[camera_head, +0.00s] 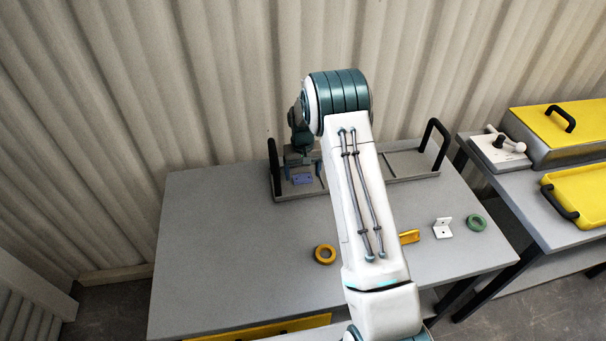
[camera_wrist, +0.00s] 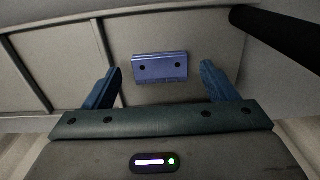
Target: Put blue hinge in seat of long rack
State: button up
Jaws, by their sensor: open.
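The blue hinge (camera_head: 302,179) lies in the left end seat of the long grey rack (camera_head: 405,178), which has black end handles. In the wrist view the hinge (camera_wrist: 160,67) shows as a blue plate with two dark holes, ahead of the fingertips and between their lines. My gripper (camera_head: 300,165) is above the left end of the rack. In the wrist view my gripper (camera_wrist: 162,78) is open, its two blue fingers apart with nothing held between them. My arm hides the middle of the rack in the head view.
On the grey table (camera_head: 215,260) lie a yellow ring (camera_head: 325,254), a yellow part (camera_head: 409,237), a white bracket (camera_head: 443,228) and a green ring (camera_head: 476,222). A second table at right holds a yellow-lidded tank (camera_head: 565,125) and a yellow tray (camera_head: 580,200). The table's left side is clear.

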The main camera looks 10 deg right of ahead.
aim_at(303, 178)
jog(key=s+r+b, duration=0.1)
jog(key=s+r, duration=0.1)
jog(key=r, duration=0.7)
jog(key=s+r+b, duration=0.1)
jog(key=s+r, duration=0.2)
jog(key=r, duration=0.6)
jog(key=s+r+t, duration=0.1)
jog(key=s+r, duration=0.4)
jog(key=s, duration=0.5)
jog(key=s+r+t, duration=0.1)
jog(key=s+r, duration=0.4)
jog(key=s, duration=0.5)
jog(key=s+f+t, duration=0.1)
jog(key=s+f, duration=0.1)
jog(key=s, duration=0.9)
jog(key=shift+s, duration=0.4)
